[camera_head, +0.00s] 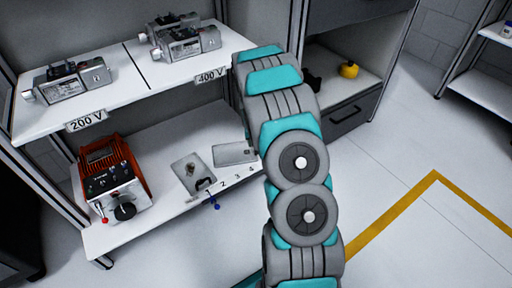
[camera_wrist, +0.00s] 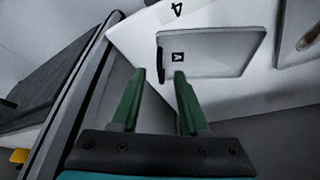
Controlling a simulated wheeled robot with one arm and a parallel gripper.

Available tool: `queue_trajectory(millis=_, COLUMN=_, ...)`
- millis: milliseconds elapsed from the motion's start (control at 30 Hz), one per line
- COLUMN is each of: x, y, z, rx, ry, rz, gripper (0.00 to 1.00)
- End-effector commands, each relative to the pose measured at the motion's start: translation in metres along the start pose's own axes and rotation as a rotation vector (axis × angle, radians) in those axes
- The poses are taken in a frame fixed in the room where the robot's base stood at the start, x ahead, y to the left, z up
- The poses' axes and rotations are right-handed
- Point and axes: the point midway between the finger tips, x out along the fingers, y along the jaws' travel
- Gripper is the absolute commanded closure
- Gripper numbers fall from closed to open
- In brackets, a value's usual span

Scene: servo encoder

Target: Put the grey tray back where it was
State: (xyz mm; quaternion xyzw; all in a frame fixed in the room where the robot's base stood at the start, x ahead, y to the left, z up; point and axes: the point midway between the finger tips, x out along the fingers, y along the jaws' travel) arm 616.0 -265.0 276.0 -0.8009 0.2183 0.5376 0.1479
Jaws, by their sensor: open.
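A flat grey tray (camera_wrist: 215,47) with a small dark label lies on the white lower shelf, near the mark 4. A dark upright piece stands at its left edge in the wrist view. In the head view a plain grey tray (camera_head: 232,153) lies near the marks 3 and 4, partly beside my arm. A second grey tray (camera_head: 187,167) with a small object on it lies to its left; part of it shows in the wrist view (camera_wrist: 285,48). My gripper (camera_wrist: 159,75) is open and empty, its green fingertips close to the labelled tray's near-left corner. The arm hides it in the head view.
An orange device (camera_head: 118,180) with knobs stands left on the lower shelf (camera_head: 150,222). The upper shelf (camera_head: 135,85) holds several grey devices above. A shelf post (camera_wrist: 85,90) runs close left of my gripper. A yellow object (camera_head: 349,70) sits on the right-hand unit.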

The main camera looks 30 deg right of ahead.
Motion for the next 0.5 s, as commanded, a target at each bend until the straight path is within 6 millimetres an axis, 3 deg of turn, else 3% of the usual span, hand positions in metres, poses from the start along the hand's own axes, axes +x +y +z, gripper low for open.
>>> queue_trajectory(millis=100, x=-0.015, y=0.000, z=0.000, rx=0.000, ry=0.001, rz=0.000, gripper=0.56)
queue_trajectory(millis=367, x=-0.032, y=-0.002, z=0.001, rx=-0.002, ry=-0.002, rz=-0.002, gripper=0.56)
queue_trajectory(millis=500, x=-0.063, y=-0.017, z=0.006, rx=-0.028, ry=-0.023, rz=-0.022, gripper=0.56)
